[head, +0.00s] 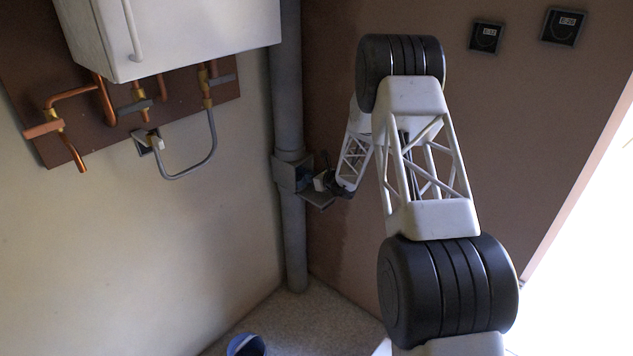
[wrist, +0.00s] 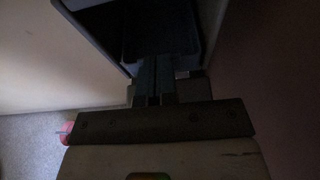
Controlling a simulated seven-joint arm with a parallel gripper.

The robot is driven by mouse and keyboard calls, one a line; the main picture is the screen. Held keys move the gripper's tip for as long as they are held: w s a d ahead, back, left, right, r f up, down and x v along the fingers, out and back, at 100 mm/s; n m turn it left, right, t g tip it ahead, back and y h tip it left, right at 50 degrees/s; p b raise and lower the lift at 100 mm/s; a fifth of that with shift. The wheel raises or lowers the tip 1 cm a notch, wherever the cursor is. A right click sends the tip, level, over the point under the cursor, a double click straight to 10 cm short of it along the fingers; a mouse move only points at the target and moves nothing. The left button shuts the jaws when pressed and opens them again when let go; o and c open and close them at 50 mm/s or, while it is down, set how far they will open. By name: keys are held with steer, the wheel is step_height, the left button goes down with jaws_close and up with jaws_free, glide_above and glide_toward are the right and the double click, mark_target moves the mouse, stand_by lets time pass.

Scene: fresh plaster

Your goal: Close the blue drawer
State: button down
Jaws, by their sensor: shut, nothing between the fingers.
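A small grey box (head: 287,173) sits on the vertical pipe in the corner, with a dark blue part (head: 305,179) at its open right side. I cannot tell for sure that this is the blue drawer. A grey flap or plate (head: 318,201) sticks out below it. My gripper (head: 322,181) is right beside this opening, at the end of my arm. In the wrist view my gripper (wrist: 155,82) is shut and empty, its fingertips at the near edge of a dark open box (wrist: 92,22) with a bluish grey rim. Contact is too dim to tell.
A grey pipe (head: 286,80) runs down the corner. A white cabinet (head: 180,35) and copper pipes (head: 105,100) are on the left wall. Two dark wall units, one of them a square panel (head: 486,38), are on the brown wall. A blue bucket (head: 240,341) is on the floor.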

steer(key=shift+w+a, duration=0.55)
steer(key=shift+a, duration=0.05)
steer(key=shift+s+d, duration=0.6)
steer(key=shift+d, duration=0.1)
steer(key=v, duration=1.2)
steer(key=shift+s+f, duration=0.2)
steer(key=shift+d, duration=0.15)
